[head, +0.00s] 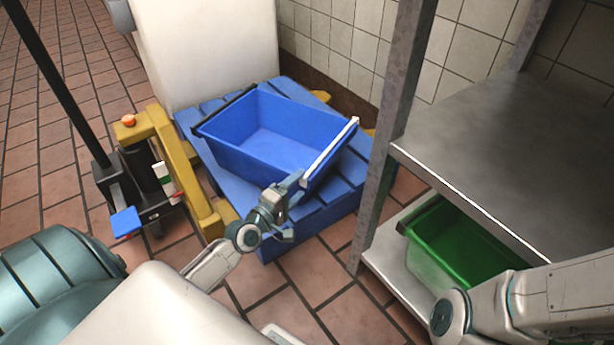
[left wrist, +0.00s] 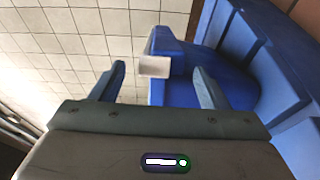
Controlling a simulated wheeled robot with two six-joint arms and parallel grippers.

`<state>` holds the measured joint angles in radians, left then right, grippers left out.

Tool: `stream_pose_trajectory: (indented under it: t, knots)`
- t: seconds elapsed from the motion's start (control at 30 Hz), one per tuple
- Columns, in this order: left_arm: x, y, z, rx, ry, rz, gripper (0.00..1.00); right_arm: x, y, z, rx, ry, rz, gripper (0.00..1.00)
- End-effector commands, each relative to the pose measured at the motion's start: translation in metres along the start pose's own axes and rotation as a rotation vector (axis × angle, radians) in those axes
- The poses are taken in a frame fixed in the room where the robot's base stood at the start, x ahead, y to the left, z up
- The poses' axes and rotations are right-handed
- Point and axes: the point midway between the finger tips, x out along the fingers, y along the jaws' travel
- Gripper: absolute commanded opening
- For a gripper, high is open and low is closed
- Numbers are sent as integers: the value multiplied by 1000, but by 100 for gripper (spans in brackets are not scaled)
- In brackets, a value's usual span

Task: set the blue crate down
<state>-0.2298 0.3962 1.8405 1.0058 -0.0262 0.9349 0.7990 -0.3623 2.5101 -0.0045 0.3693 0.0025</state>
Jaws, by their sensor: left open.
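The blue crate (head: 265,132) is empty and rests upright on the blue slatted pallet (head: 335,190) in the head view. It has a dark bar on its left rim and a pale strip on its right rim. My left gripper (head: 298,183) is at the crate's near right corner. It is open. In the left wrist view, its fingers (left wrist: 159,78) stand apart with the crate's pale rim end (left wrist: 155,66) showing between and beyond them. Contact cannot be told. My right gripper is out of view; only my right arm shows.
A yellow pallet jack (head: 170,150) stands at the pallet's left. A white block (head: 205,45) is behind the crate. A metal shelf (head: 490,130) with a green crate (head: 455,245) on its lower level stands at the right. Bare tiled floor (head: 60,120) lies at the left.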

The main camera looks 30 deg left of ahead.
Motion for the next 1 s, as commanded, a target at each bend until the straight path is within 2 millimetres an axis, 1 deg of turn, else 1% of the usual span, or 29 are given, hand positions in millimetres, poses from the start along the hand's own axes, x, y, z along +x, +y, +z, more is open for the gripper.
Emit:
stream_pose_trajectory:
  t: [0.03, 0.1, 0.2, 0.3, 0.47, 0.77, 0.83, 0.87, 0.97, 1.0]
  knots:
    - [-11, 0, 0, 2, -1, -2, 69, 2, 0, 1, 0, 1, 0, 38]
    - [-24, 0, 0, 1, -2, -3, 69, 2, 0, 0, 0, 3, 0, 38]
    - [-39, -1, 0, 0, -1, -3, 69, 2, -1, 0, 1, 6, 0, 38]
    - [-49, 0, 0, 0, -1, -1, 69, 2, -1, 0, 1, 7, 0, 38]
    - [-56, 0, 0, 0, 0, 0, 69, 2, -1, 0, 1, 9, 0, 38]
    - [-56, 1, 0, 1, 1, 3, 69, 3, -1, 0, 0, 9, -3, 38]
    - [-54, 10, 2, 18, 4, 22, 69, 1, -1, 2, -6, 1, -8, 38]
    - [-53, 17, 4, 33, 7, 39, 69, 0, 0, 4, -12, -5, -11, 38]
    - [-48, 63, 15, 138, 35, 141, 69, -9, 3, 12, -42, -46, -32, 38]
    - [-46, 89, 20, 201, 57, 201, 69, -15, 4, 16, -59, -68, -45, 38]
